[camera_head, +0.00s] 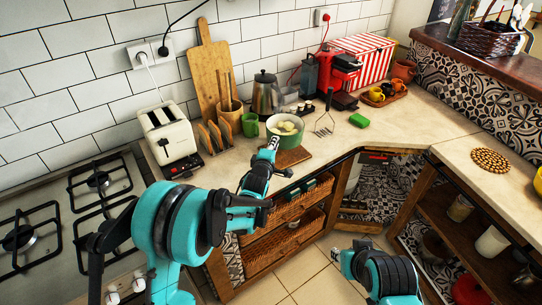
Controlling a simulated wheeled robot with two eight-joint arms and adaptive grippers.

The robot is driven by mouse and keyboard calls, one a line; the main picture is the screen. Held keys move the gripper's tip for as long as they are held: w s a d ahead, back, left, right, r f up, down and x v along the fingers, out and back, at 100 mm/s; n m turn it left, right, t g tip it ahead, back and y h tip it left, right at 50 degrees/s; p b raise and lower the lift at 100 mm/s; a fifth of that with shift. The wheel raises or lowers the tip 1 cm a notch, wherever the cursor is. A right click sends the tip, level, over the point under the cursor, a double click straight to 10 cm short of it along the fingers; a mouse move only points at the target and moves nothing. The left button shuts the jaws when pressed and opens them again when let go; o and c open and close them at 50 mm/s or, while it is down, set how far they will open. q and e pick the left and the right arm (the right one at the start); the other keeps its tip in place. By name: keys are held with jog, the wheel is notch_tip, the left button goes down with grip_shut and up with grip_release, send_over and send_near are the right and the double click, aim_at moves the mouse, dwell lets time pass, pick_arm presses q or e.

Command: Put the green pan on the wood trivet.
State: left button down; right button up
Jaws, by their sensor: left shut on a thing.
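The green pan (285,127) is on the back counter, with pale food inside. My left gripper (271,147) is at the pan's near side and shut on its handle, which it mostly hides. A flat brown wooden board (294,157) lies just in front of and partly under the pan in the picture; I cannot tell whether they touch. A round, beaded wood trivet (490,160) lies flat and bare on the right-hand counter.
A green mug (250,125), toaster (169,134) and kettle (265,94) stand near the pan. The counter around the round trivet is clear. A gas stove (62,222) is at left.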

pick_arm(q)
jog(key=shift+w+a+f+b, duration=0.2)
jog(key=shift+f+b, duration=0.15)
jog(key=shift+f, duration=0.45)
jog(key=shift+w+a+f+b, duration=0.1)
jog(key=shift+a+f+b, duration=0.2)
jog(key=shift+f, duration=0.5)
jog(key=shift+w+a+f+b, duration=0.15)
jog(key=shift+f+b, duration=0.25)
jog(key=shift+f, duration=0.4)
jog(key=shift+f, duration=0.15)
jog(key=c, duration=1.7)
grip_release()
jog(key=shift+f, duration=0.1)
jog(key=shift+c, duration=0.2)
jog(key=shift+o, duration=0.9)
